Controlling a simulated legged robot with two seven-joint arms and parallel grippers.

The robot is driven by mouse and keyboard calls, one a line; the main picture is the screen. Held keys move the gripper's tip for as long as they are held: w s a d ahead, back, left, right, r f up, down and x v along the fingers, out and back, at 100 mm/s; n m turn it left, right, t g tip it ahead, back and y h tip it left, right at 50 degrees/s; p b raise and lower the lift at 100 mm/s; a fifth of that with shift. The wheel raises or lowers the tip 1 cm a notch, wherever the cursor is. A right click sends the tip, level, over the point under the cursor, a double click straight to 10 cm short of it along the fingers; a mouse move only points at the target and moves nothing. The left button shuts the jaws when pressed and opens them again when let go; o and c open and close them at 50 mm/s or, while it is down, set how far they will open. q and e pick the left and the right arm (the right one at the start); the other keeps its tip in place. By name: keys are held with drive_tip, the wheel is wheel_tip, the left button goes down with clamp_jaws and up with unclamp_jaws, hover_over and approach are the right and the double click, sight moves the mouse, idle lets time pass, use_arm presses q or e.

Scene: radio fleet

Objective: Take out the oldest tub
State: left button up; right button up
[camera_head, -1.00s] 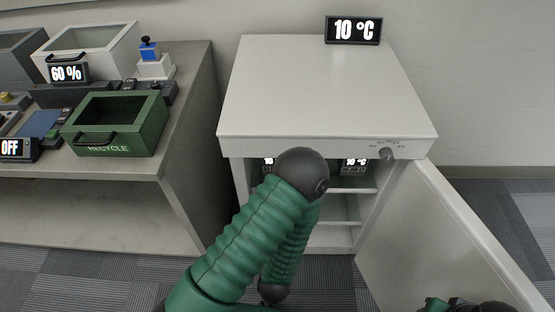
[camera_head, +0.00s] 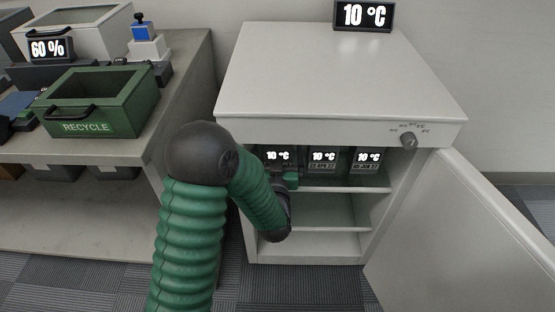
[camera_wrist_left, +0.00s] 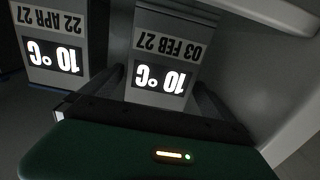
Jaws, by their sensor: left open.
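Three tubs with lit 10 °C displays stand on the upper shelf of the open white fridge: a left tub (camera_head: 278,156), a middle tub (camera_head: 323,160) and a right tub (camera_head: 368,160). In the left wrist view, upside down, the left tub (camera_wrist_left: 165,50) reads 03 FEB 27 and the middle tub (camera_wrist_left: 45,25) reads 22 APR 27. The right tub's date is too small to read. My left gripper (camera_head: 283,174) is open in front of the left tub, its fingers (camera_wrist_left: 160,100) on either side of that tub's display. Contact cannot be told. My right gripper is out of view.
The fridge door (camera_head: 460,235) stands open at the right. A lower shelf (camera_head: 330,229) looks empty. At the left, a table (camera_head: 185,90) holds a green recycle bin (camera_head: 98,103).

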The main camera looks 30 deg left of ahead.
use_arm(q)
drive_tip(key=shift+x, duration=1.2)
drive_tip(key=c, duration=1.6)
